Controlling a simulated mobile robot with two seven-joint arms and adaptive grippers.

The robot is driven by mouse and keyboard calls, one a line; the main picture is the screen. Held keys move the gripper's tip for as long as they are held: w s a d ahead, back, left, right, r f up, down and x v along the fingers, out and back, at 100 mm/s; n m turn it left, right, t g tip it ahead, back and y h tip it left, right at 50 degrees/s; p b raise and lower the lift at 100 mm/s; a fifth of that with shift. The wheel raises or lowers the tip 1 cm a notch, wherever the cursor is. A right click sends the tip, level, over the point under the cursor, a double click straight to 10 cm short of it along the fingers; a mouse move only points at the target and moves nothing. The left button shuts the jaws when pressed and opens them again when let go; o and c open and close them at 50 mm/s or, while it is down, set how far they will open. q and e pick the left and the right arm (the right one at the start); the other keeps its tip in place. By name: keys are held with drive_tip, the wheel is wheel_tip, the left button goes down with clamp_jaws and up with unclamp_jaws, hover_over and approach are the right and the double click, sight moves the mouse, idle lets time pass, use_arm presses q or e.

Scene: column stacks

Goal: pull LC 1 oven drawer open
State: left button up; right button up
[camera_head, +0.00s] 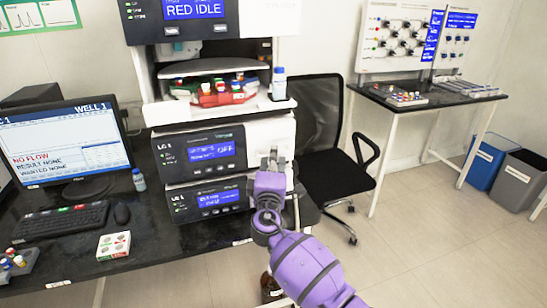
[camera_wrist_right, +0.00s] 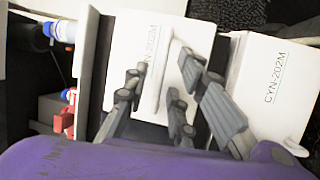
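The upper oven module (camera_head: 199,151) in the column stack bears a small label reading LC 1 and a display that seems to read OFF. A similar module (camera_head: 206,199) sits directly below it. My right gripper (camera_head: 272,160) is at the right part of the upper module's front. In the right wrist view, its fingers (camera_wrist_right: 160,100) are apart, on either side of a pale bar-like handle (camera_wrist_right: 158,78) on a white front panel (camera_wrist_right: 130,48) marked CYN-202M. Contact with the handle cannot be told. The drawer looks shut. My left gripper is not in view.
Above the oven is a tray (camera_head: 215,96) with vials and a bottle (camera_head: 279,84). A monitor (camera_head: 63,143), keyboard (camera_head: 60,221) and small box (camera_head: 113,246) are on the dark bench at left. A black chair (camera_head: 325,135) stands close behind my right arm.

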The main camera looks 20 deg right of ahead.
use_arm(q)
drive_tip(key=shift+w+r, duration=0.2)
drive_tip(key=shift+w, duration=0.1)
use_arm(e)
drive_tip(key=shift+w, duration=0.15)
clamp_jaws()
